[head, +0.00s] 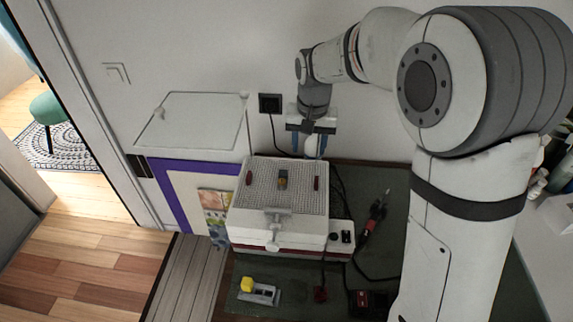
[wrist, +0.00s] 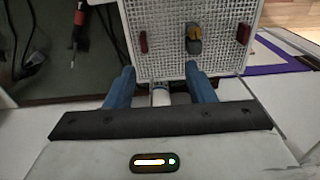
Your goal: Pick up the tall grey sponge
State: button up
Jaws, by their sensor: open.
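A soldering iron (head: 374,215) with cables lies to the right. A grey holder (head: 262,295) with a yellow piece (head: 246,284) stands in front.

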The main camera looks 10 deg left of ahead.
send_over(283, 173)
jog(key=shift+g, duration=0.3)
jog(key=f, duration=0.6)
jog(key=shift+s+f+b, duration=0.25)
jog(key=shift+f+b, duration=0.05)
jog(key=f, duration=0.2)
jog(key=f+p, duration=0.1)
jog(key=f, duration=0.4)
jog(key=shift+w+f+p, duration=0.3)
jog(key=shift+f+p, duration=0.05)
jog(key=shift+p, duration=0.05)
jog(key=shift+c, duration=0.2)
